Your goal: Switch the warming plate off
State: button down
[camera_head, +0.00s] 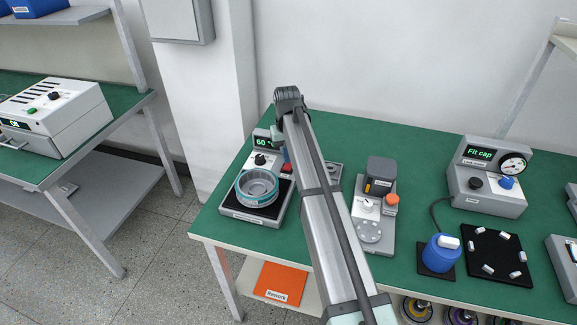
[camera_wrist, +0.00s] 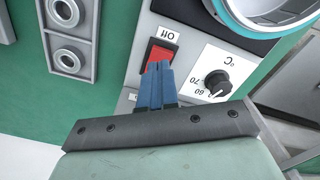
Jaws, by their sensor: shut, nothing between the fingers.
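The warming plate (camera_head: 236,213) stands at the left end of the green bench, with a metal ring-shaped part (camera_head: 258,187) on its black top. Its display (camera_head: 264,142) is lit and reads 60. In the wrist view its red rocker switch (camera_wrist: 160,54) sits beside a small upside-down label (camera_wrist: 163,34) and a black temperature knob (camera_wrist: 217,82). My gripper (camera_wrist: 158,70) is shut and empty, its blue fingertips over the lower end of the switch. The fingers hide part of the switch, and I cannot tell whether they touch it. My arm hides part of the plate in the head view.
A grey tray with round holes (camera_wrist: 70,57) lies close beside the plate. A grey device with an orange knob (camera_head: 391,198), a gauge box reading "Fit cap" (camera_head: 486,181) and a blue motor part (camera_head: 440,256) stand further right. Another bench (camera_head: 132,103) is at left.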

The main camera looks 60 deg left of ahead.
aim_at(287, 167)
jog(key=shift+f, duration=1.3)
dwell(0.9)
jog(key=shift+r, duration=3.55)
